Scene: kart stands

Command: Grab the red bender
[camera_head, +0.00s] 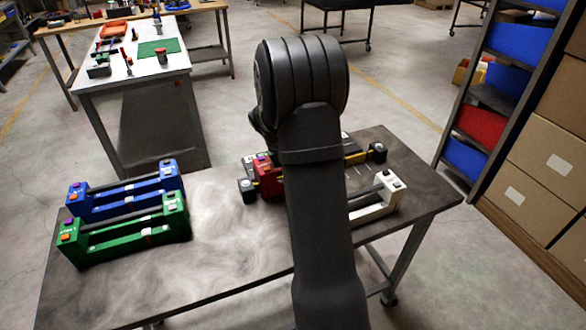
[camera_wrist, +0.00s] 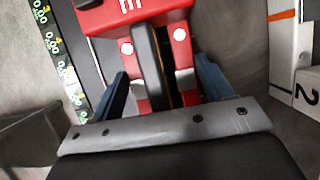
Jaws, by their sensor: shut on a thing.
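The red bender (camera_head: 268,179) is on the table behind my arm, which hides much of it in the head view. In the wrist view the red bender (camera_wrist: 140,18) fills the top middle, with a dark bar running down its centre. My gripper (camera_wrist: 162,70) has one finger on each side of the red body, closed on it. The fingers are hidden behind my arm in the head view. I cannot tell whether the bender is lifted off the table.
A white stand (camera_head: 375,205) is close on the right, also in the wrist view (camera_wrist: 284,45). A black strip with green numbers (camera_wrist: 58,50) lies left of the red bender. Blue (camera_head: 125,195) and green (camera_head: 125,232) stands are at the table's left. The table (camera_head: 225,265) between is clear.

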